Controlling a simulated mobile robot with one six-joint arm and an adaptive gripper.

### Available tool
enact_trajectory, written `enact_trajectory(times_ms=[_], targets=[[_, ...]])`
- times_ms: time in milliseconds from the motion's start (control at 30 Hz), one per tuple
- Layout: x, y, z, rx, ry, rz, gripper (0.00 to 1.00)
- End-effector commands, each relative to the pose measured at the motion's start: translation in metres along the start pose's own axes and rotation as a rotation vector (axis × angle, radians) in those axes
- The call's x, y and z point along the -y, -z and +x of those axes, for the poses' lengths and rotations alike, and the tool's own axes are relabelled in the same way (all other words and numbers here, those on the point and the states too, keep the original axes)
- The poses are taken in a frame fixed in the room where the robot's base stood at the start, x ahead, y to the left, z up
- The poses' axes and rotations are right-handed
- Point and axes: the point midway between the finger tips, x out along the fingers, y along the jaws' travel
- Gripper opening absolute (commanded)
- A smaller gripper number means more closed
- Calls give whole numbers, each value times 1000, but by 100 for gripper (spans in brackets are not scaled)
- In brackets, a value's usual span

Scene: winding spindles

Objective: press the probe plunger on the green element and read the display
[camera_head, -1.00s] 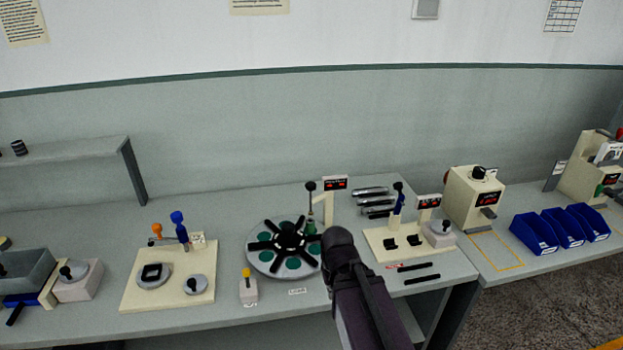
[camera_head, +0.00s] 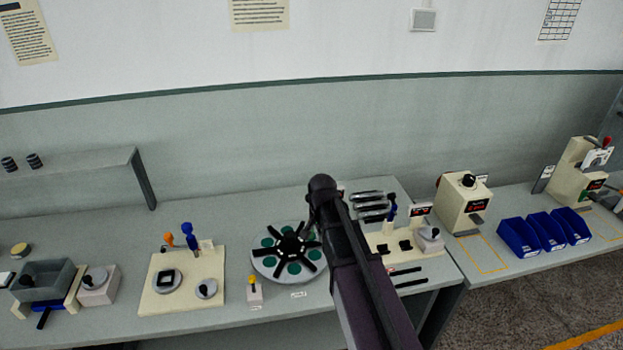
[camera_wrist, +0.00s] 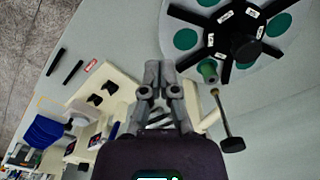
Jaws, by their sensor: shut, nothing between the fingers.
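The round carousel (camera_head: 262,276) with a black spoked hub and green discs stands on the bench in the head view; its edge also shows at the top right of the wrist view (camera_wrist: 181,59). A small green element (camera_wrist: 208,70) stands at the carousel's rim in the wrist view. The probe plunger (camera_wrist: 233,144), a thin rod with a black knob, is just below it. My gripper (camera_wrist: 160,65) is shut and empty, left of the green element and apart from it. In the head view my arm hides the gripper, the probe and nearly all of its display.
A cream fixture (camera_head: 378,243) with a blue-handled lever stands right of the carousel. A cream plate (camera_head: 155,296) lies left. Blue bins (camera_head: 520,238) stand far right. Bare bench lies behind the carousel.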

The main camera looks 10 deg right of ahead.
Motion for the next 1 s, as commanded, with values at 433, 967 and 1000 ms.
enact_trajectory(times_ms=[433,967,1000], targets=[[54,70,-101,0,0,441,0],[100,130,-178,0,1,864,0],[101,131,-179,0,1,878,0]])
